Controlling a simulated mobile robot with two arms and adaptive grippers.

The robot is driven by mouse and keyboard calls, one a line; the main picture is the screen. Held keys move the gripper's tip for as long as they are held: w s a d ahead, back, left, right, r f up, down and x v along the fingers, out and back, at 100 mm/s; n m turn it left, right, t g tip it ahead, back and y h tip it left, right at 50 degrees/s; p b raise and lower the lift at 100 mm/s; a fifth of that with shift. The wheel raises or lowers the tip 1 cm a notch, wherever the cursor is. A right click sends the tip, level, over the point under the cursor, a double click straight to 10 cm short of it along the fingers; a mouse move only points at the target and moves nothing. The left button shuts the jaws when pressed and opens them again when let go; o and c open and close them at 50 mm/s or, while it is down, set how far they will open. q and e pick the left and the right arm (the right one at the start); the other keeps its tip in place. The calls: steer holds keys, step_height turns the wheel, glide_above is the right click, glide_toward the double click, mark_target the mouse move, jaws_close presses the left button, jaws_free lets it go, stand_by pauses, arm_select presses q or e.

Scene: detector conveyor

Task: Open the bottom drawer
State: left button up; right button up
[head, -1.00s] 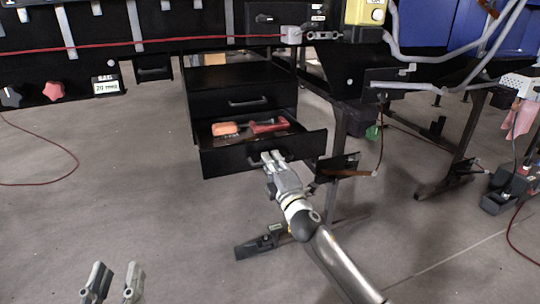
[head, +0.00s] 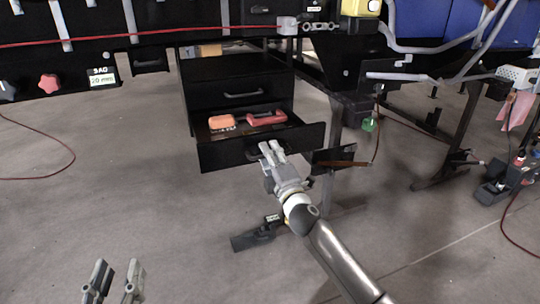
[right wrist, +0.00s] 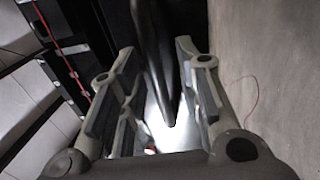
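The bottom drawer (head: 222,155) of the black cabinet stands pulled out in the head view. An orange item (head: 221,122) and a red item (head: 265,118) lie inside it. My right gripper (head: 270,150) is at the drawer's front, by its handle, which it partly hides. In the right wrist view, the fingers of this gripper (right wrist: 155,100) are spread, with a dark bar, apparently the handle (right wrist: 153,70), between them. Contact with the bar cannot be told. My left gripper (head: 116,275) is open and empty at the lower left, over the floor.
A closed drawer (head: 240,90) with its own handle sits above the open one. A black table leg and bracket (head: 333,160) stand close to the right of the open drawer. Grey floor (head: 130,190) is clear in front and to the left. A red cable (head: 60,170) lies at the left.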

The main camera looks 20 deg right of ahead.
steer(key=s+f, duration=0.2)
steer(key=s, duration=0.9)
steer(key=shift+s+d, duration=0.2)
steer(key=shift+s, duration=0.2)
steer(key=shift+a+f, duration=0.1)
steer(key=shift+f, duration=0.05)
